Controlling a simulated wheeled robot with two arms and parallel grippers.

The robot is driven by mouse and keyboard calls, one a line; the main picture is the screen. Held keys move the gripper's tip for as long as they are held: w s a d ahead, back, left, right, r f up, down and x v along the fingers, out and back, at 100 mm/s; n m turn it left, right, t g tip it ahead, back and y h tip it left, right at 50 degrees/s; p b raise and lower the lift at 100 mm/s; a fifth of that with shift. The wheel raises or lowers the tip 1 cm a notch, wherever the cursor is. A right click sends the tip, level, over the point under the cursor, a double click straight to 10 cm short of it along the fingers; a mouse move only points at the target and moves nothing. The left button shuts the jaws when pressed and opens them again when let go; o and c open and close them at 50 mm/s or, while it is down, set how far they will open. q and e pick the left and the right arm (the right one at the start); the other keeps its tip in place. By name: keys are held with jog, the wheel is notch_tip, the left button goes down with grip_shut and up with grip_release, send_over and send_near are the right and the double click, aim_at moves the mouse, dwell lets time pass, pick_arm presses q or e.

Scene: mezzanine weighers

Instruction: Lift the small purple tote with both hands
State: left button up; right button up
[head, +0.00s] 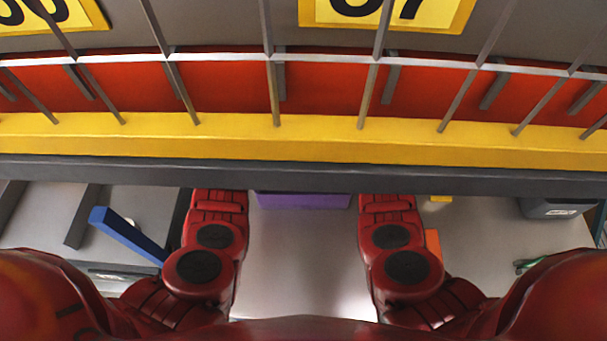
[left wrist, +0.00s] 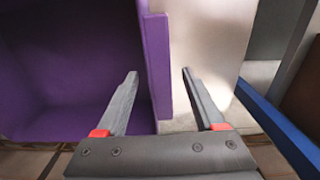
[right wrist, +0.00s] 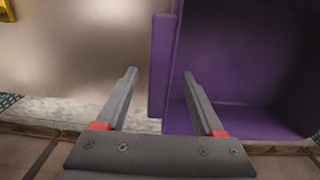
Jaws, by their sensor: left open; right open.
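The purple tote (head: 303,201) shows in the head view only as a strip below a dark beam, between my two forearms. In the left wrist view its side wall (left wrist: 157,65) stands between the fingertips of my open left gripper (left wrist: 160,82), one finger over the inside and one outside. In the right wrist view the opposite wall (right wrist: 161,65) stands between the fingertips of my open right gripper (right wrist: 160,80) in the same way. The visible part of the tote's inside looks empty. Both grippers are hidden behind the beam in the head view.
A dark beam (head: 300,178) with a yellow strip (head: 300,140) and grey bars crosses above my arms. A blue bar (head: 127,235) is beside my left arm. A grey bin (head: 556,208) stands at the right. Pale surface lies bare between my forearms.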

pick_arm(q)
grip_shut()
pick_arm(e)
grip_shut()
dwell(1.0)
